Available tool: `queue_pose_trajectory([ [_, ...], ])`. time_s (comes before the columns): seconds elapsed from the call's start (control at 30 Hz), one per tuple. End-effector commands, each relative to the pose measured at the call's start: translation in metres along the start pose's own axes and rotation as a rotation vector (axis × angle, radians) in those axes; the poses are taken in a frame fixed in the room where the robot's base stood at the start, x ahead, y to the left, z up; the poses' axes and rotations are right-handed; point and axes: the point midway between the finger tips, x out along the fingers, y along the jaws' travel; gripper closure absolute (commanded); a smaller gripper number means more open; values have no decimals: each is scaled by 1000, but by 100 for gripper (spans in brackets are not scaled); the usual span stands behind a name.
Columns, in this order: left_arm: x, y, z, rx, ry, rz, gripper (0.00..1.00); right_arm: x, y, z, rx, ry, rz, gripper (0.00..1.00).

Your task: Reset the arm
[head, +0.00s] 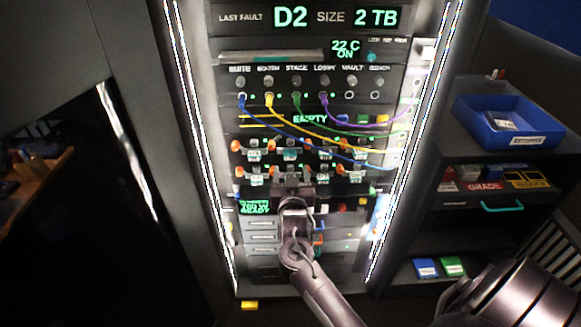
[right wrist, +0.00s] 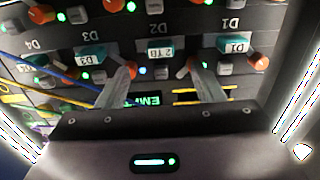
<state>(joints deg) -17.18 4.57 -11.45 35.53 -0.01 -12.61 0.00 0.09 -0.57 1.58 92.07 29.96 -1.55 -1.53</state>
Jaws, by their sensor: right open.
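My right gripper (head: 292,180) is in front of the lower drive row of the rack, its arm coming in from the lower right. In the right wrist view, which looks upside down, its fingers (right wrist: 165,74) are open and apart, with nothing held between them. A 2 TB label (right wrist: 166,52) shows between and beyond the fingertips. The D3 label (right wrist: 88,58) and D1 label (right wrist: 237,48) lie to either side. Orange levers (right wrist: 259,62) sit beside the bays. The left gripper is not in view.
The rack's top display (head: 291,17) reads LAST FAULT D2, SIZE 2 TB. Blue, yellow, green and purple cables (head: 295,125) droop across the rack's upper part. A lower screen (head: 254,207) reads READY. A blue bin (head: 508,122) and shelf stand at right.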

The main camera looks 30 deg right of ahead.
Motion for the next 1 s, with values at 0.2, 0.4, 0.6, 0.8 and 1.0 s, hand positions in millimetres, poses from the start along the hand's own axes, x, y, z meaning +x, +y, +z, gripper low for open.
queue_pose_trajectory([
  [0.2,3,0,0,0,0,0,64,-15,0,0,0,0,-1,39],
  [0.4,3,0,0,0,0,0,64,-15,0,0,0,0,-1,39],
  [0.6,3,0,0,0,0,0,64,-15,0,0,0,0,0,39],
  [0.8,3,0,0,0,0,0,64,-16,-3,10,-11,-18,-11,39],
  [1.0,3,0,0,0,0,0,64,-40,-22,105,-107,-190,-112,39],
])
